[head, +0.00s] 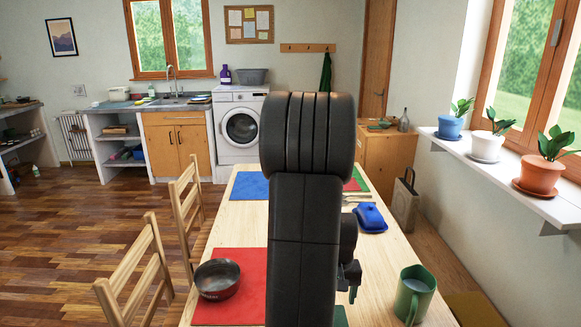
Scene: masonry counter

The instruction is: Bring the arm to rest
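My black arm stands upright in the middle of the head view and covers the centre of the wooden table (245,217). A small part of my gripper (352,288) shows low beside the arm, above the table. The arm hides most of it, so its fingers and anything between them cannot be made out.
Wooden chairs (138,262) stand left. Potted plants (487,147) line the right sill.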

